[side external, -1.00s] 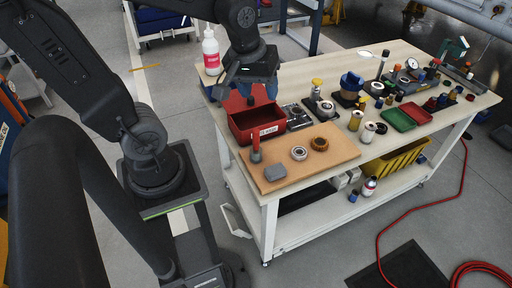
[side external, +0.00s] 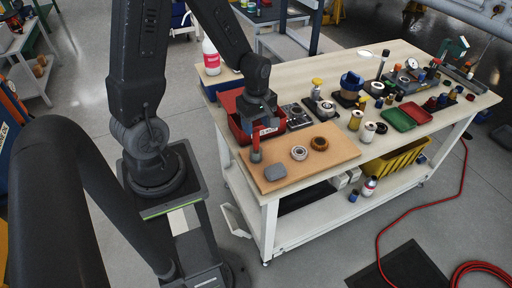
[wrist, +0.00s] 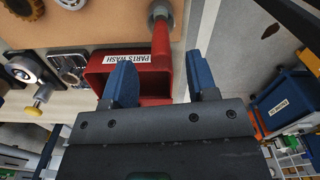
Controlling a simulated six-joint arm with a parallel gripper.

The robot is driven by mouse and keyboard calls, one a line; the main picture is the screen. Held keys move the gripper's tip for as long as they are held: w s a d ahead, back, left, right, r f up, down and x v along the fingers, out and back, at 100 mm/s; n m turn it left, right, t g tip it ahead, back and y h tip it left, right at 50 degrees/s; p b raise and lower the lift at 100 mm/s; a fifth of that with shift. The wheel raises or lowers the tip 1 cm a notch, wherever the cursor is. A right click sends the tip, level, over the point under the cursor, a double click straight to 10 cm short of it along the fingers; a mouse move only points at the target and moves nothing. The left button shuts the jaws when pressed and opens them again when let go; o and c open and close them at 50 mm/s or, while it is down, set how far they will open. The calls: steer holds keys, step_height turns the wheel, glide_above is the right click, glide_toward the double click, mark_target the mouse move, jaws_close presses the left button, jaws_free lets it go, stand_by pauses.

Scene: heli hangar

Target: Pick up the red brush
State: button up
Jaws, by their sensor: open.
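The red brush (side external: 255,147) stands about upright on the tan board (side external: 325,160), at its left edge, just in front of the red bin (side external: 271,131). In the wrist view its red handle (wrist: 161,48) points toward me, with a round grey end (wrist: 159,11) on the board. My gripper (side external: 255,122) is over the red bin, close behind the brush, and hides part of the bin. In the wrist view my gripper (wrist: 159,62) has its two blue fingers apart, with the brush handle showing between and beyond them. Nothing is held.
The bin, labelled PARTS WASH, also shows in the wrist view (wrist: 97,70). A white bottle (side external: 211,58) stands at the bench's back left.

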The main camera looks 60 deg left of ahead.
mark_target(256, 130)
steer(key=shift+a+f, duration=0.1)
steer(key=shift+f, duration=2.8)
jaws_close()
steer(key=shift+r, duration=0.1)
steer(key=shift+r, duration=0.75)
step_height(256, 130, up, 2)
steer(key=shift+r, duration=0.2)
steer(key=s+a+r, duration=0.7)
steer(key=s+a, duration=0.1)
steer(key=shift+s, duration=0.2)
